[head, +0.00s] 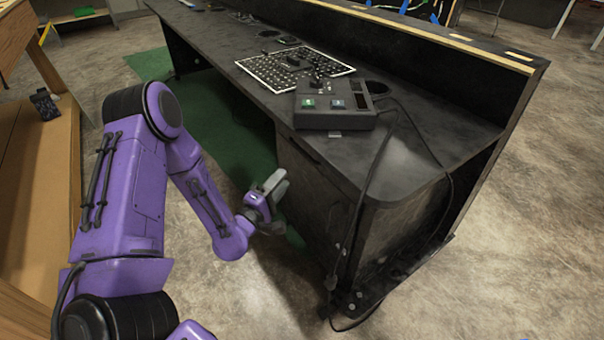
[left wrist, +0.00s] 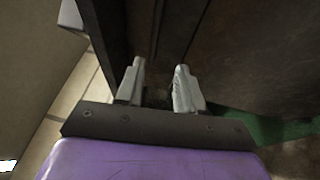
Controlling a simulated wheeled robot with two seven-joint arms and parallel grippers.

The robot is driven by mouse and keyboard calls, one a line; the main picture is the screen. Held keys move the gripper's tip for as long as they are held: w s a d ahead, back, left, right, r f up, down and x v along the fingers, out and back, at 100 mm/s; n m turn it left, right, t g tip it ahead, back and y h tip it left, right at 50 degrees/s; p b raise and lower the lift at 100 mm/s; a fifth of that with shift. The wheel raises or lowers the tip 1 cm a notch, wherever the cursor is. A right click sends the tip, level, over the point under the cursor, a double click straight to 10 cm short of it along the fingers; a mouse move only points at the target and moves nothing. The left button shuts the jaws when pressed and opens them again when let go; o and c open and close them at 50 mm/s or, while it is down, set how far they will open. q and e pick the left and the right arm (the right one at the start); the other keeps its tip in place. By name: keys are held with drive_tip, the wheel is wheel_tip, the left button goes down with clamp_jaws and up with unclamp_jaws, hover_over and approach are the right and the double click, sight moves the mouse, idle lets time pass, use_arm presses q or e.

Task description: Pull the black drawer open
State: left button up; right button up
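The black drawer unit (head: 312,195) is under the near end of the dark desk, its worn dark front facing left. The drawer looks closed, and its handle cannot be made out clearly. My left gripper (head: 279,188) is low in front of this face, with its fingers pointing towards it. In the left wrist view, the two fingertips (left wrist: 161,75) are apart with a gap between them, close to a dark panel (left wrist: 240,50) with a seam. I cannot tell whether they touch it. My right gripper is not in view.
On the desk top (head: 425,140) are a control box (head: 335,104) with colored buttons and a black-and-white patterned board (head: 293,68). Black cables (head: 372,185) hang over the desk's near corner. A green mat (head: 225,125) lies beneath. The floor (head: 235,290) in front is clear.

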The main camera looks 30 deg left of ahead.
use_arm(q)
drive_tip(key=w+r, duration=0.2)
drive_tip(key=w, duration=0.8)
drive_tip(key=shift+w+a+r, duration=0.15)
drive_tip(key=shift+w+r, duration=0.05)
drive_tip(key=shift+w, duration=0.05)
clamp_jaws()
